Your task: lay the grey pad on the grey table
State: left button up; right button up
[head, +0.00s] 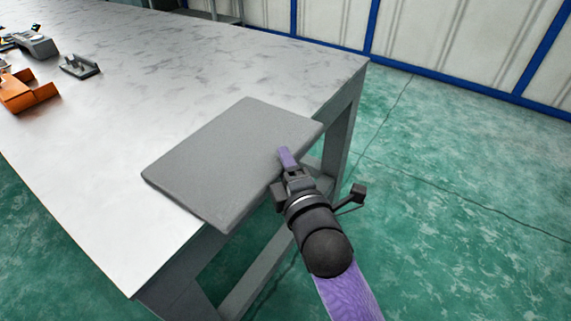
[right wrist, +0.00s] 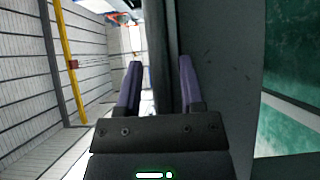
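The grey pad (head: 225,160) is a flat rectangular slab at the near right part of the grey table (head: 110,215). It appears to lie flat on the top, with its right side overhanging the table edge. My right gripper (head: 284,160) is at that overhanging side, with one purple finger showing over the pad. In the right wrist view the two fingers (right wrist: 159,88) are apart on either side of the pad's edge (right wrist: 166,70). A bright gap shows between the left finger and the edge. My left gripper is not in view.
An orange part (head: 25,92), a small grey bracket (head: 80,66) and a grey and black part (head: 36,44) sit at the table's far left. The tabletop between them and the pad is clear. Green floor (head: 460,180) is open to the right.

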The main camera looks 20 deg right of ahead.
jog(key=shift+o, duration=0.2)
jog(key=shift+r, duration=0.15)
jog(key=s+p, duration=0.3)
jog(key=s, duration=0.9)
